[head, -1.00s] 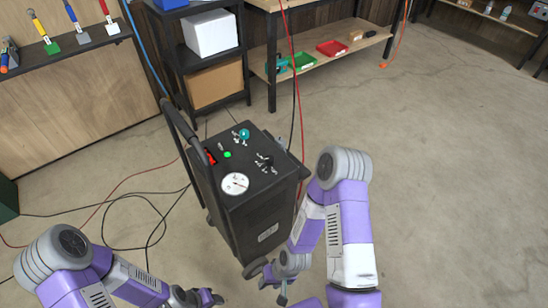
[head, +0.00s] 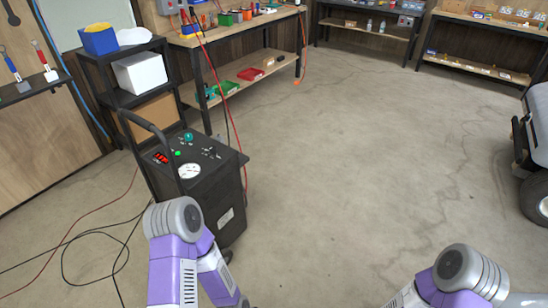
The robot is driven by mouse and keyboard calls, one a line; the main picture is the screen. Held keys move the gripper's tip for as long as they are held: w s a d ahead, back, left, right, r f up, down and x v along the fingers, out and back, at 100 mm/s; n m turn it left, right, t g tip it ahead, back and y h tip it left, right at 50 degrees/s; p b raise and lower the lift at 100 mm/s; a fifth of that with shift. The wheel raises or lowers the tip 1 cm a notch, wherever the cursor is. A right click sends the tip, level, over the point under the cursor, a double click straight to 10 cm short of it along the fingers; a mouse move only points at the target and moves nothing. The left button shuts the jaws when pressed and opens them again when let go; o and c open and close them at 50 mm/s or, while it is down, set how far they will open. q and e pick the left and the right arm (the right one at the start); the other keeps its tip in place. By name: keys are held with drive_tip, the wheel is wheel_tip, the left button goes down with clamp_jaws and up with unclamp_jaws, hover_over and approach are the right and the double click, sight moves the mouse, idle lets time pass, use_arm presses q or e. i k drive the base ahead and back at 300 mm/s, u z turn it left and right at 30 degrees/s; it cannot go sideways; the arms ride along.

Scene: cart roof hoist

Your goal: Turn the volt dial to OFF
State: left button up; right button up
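A black wheeled cart (head: 228,198) with a dark handle stands at the left. Its top panel carries a teal knob (head: 187,137), a black knob (head: 211,152) with small white marks around it, a red switch or display (head: 161,158), a green light (head: 178,153) and a round white gauge (head: 189,171). The labels are too small to read, so I cannot tell which knob is the volt dial or where it points. My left arm rises in front of the cart's lower left. My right arm is at the bottom right. Both grippers are out of the picture.
Cables (head: 70,240) lie on the floor left of the cart. A dark shelf with a white box (head: 140,73) and a workbench (head: 240,28) stand behind it. A vehicle with a black wheel (head: 535,198) is at the right edge. The floor between is open.

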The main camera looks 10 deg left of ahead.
sight(213, 150)
drive_tip(key=z, duration=0.25)
drive_tip(key=i, duration=0.5)
drive_tip(key=u, duration=1.05)
drive_tip(key=i, duration=1)
drive_tip(key=u, duration=1.15)
